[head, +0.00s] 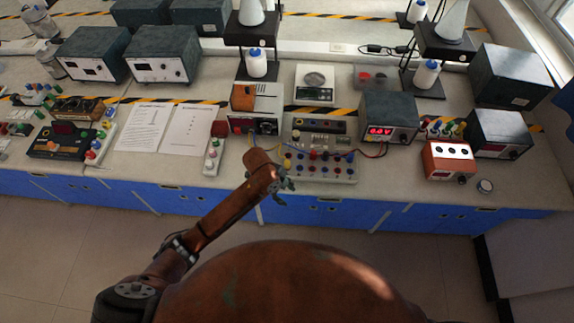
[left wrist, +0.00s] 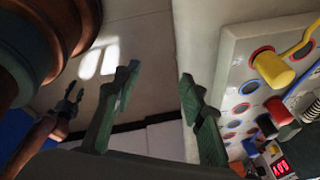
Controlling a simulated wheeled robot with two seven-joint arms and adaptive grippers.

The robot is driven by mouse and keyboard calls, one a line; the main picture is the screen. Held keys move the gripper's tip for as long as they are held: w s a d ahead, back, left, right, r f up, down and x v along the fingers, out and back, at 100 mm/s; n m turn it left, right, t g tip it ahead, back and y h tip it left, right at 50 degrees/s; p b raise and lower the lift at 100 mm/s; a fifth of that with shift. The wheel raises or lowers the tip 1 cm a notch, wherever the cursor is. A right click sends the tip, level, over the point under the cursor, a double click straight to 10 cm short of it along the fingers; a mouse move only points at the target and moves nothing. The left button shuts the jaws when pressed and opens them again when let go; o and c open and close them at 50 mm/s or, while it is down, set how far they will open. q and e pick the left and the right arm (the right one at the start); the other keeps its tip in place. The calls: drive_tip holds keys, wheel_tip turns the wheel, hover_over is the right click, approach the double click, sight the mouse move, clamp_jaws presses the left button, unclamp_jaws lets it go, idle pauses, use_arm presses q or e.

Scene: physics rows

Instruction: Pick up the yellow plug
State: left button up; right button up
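The yellow plug (left wrist: 301,48) sits on the white socket board (left wrist: 232,50), at the upper right of the left wrist view, with a yellow lead. My left gripper (left wrist: 160,76) is open and empty, its fingers apart, to the left of the plug and not around it. In the head view my left gripper (head: 285,185) is at the front left edge of the board (head: 335,172).
A red plug (left wrist: 272,68) and a dark plug (left wrist: 278,110) stand close to the yellow one. A lit power supply (head: 388,117) is behind the board, with leads in front. A switch strip (head: 213,156) lies to the left. Floor is open before the bench.

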sight(287, 162)
use_arm(q)
drive_tip(key=w+r+m, duration=0.1)
drive_tip(key=w+m, duration=0.1)
drive_tip(key=w+r+m+y, duration=0.1)
drive_tip(key=w+m, duration=0.1)
drive_tip(key=w+d+r+m, duration=0.1)
drive_tip(key=w+r+m, duration=0.1)
drive_tip(key=shift+d+g+y, duration=0.1)
drive_tip(key=shift+g+y, duration=0.2)
drive_tip(key=shift+y, duration=0.1)
drive_tip(key=w+r+m, duration=0.1)
drive_tip(key=w+r, duration=0.1)
drive_tip(key=w+a+r+m+y, duration=0.1)
drive_tip(key=w+r+m, duration=0.1)
drive_tip(key=w+a+r+m+y, duration=0.1)
drive_tip(key=w+r, duration=0.1)
drive_tip(key=shift+r, duration=0.15)
drive_tip(key=shift+d+f, duration=0.1)
drive_tip(key=shift+f, duration=3.7)
drive_tip(key=shift+c, duration=0.4)
clamp_jaws()
